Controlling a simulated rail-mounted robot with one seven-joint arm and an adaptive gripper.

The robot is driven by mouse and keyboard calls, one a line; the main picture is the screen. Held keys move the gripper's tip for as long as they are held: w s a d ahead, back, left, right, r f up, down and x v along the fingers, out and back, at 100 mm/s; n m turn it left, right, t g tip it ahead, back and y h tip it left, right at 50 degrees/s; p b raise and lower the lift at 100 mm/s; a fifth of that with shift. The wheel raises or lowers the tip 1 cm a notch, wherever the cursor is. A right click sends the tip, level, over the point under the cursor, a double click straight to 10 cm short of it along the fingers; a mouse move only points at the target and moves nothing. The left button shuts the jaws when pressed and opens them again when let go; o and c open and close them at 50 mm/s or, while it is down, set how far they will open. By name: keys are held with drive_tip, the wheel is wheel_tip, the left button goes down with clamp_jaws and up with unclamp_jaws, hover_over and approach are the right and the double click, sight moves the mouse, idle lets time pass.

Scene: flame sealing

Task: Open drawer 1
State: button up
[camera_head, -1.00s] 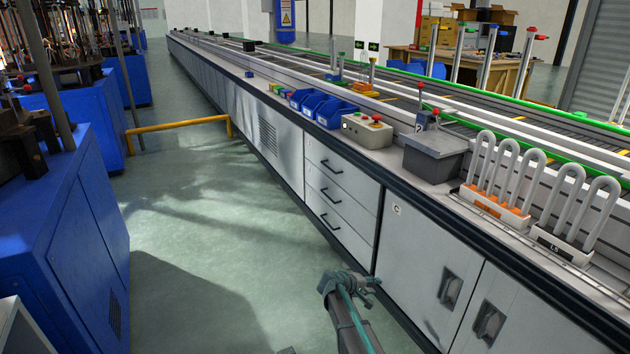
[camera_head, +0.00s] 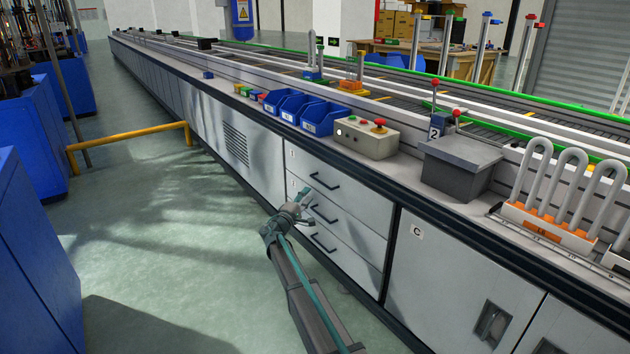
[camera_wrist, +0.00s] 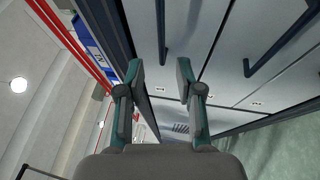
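A stack of three light grey drawers is set into the front of the long bench, all shut. The top drawer (camera_head: 350,190), nearest the worktop, has a dark bar handle (camera_head: 324,181). My gripper (camera_head: 308,195) is in front of the stack, just below the top handle in the head view, and partly covers the middle handle. In the wrist view my gripper (camera_wrist: 161,82) has its two fingers apart with nothing between the tips. The handle nearest the worktop edge (camera_wrist: 162,35) lies ahead between the fingers' lines, apparently not touched. Another handle (camera_wrist: 285,42) shows to the right.
Blue bins (camera_head: 323,116) and a control box with a red button (camera_head: 366,137) stand on the worktop above the drawers. A cabinet door (camera_head: 455,275) is to the right. A yellow rail (camera_head: 130,140) stands at the left. The floor before the drawers is clear.

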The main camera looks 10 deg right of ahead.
sight(320, 182)
drive_tip(key=b+x, duration=0.2)
drive_tip(key=x, duration=0.8)
drive_tip(key=shift+w+d, duration=0.1)
drive_tip(key=shift+d, duration=0.05)
clamp_jaws()
